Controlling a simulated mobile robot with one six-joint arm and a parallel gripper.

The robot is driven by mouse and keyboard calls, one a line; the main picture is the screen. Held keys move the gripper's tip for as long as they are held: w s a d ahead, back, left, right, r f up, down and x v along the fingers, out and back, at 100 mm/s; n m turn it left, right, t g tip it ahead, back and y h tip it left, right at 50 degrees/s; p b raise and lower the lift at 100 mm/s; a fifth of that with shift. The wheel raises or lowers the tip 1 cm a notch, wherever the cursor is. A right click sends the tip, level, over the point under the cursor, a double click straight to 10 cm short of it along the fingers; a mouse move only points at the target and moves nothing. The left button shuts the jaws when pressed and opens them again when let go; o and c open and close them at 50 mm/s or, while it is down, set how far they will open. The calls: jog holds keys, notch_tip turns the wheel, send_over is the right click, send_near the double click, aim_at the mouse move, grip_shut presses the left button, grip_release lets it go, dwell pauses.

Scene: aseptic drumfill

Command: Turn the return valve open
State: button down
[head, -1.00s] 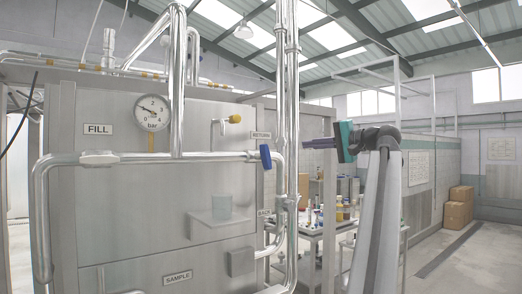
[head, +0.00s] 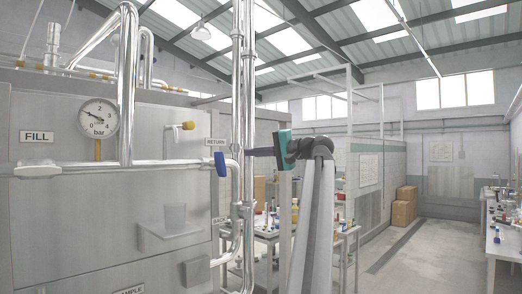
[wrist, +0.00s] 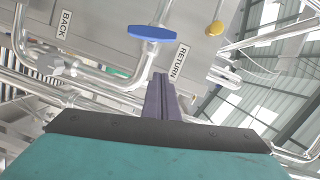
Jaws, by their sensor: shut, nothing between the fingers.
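The return valve has a blue handle (head: 220,164) on the horizontal steel pipe, just below the RETURN label (head: 215,142). In the wrist view the blue handle (wrist: 157,33) lies across the pipe near the top, beside the RETURN label (wrist: 180,61). My gripper (head: 250,152) is to the right of the handle in the head view, its dark fingers pointing left towards the panel. In the wrist view my gripper (wrist: 161,76) has its fingers together and empty, a little below the handle and apart from it.
Vertical steel pipes (head: 244,80) stand close by my fingers in the head view. A yellow-handled tap (head: 188,126) and a pressure gauge (head: 98,118) are on the panel. A bench with bottles (head: 270,228) stands behind. Open floor (head: 420,255) lies to the right.

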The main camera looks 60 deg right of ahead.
aim_at(220, 164)
jog(key=w+a+f+p, duration=0.1)
jog(key=w+a+p, duration=0.2)
jog(key=w, duration=0.3)
jog(key=shift+w+f+p, duration=0.15)
jog(key=shift+w+p, duration=0.05)
jog(key=shift+p, duration=0.2)
jog(key=shift+a, duration=0.1)
